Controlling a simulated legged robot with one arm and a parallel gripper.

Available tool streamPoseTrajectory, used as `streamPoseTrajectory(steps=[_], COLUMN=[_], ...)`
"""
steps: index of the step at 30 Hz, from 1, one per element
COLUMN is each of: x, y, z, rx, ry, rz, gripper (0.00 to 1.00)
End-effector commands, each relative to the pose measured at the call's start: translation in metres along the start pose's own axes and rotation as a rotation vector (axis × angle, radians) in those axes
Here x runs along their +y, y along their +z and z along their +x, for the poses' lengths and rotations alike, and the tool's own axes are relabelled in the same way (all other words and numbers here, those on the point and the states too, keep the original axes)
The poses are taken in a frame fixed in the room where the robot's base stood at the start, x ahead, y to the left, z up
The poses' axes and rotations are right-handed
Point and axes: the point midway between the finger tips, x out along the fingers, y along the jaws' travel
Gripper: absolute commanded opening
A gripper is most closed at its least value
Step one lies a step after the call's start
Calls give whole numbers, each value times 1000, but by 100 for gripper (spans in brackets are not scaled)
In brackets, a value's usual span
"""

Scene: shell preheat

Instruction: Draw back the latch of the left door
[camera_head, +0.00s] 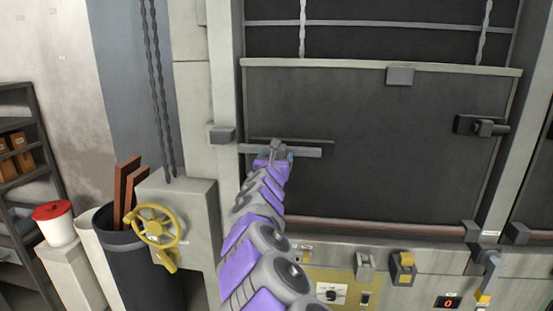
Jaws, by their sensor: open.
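The left door (400,145) is a wide dark panel in a pale frame, filling the upper middle of the view. Its latch (308,152) is a grey horizontal bar on a dark backing plate (325,142) at the door's left side. The bar's left end lies near a grey block (222,135) on the frame post. Whether the bar enters that block I cannot tell. My gripper (275,154) is at the middle of the bar, with its jaws open. My purple and grey arm hides the area below, and finger contact with the latch is unclear.
A dark handle-like fitting (482,126) is on the door's right side. Below are a control panel (350,288) and levers (403,268). At left stand a yellow handwheel (158,226), a dark bin (130,265), a red-lidded bucket (54,224) and a shelf (18,165).

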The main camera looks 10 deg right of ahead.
Motion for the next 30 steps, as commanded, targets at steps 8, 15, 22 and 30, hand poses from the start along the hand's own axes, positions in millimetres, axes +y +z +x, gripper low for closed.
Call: streamPoseTrajectory(steps=[8,15,22,30], x=[-1,0,0,0], y=[-1,-1,-3,-4], z=[-27,-51,-82,-123], rx=[0,-2,-2,2], ry=[-2,-2,-2,-2], rz=[-5,-3,-2,0], gripper=[79,79,79,79])
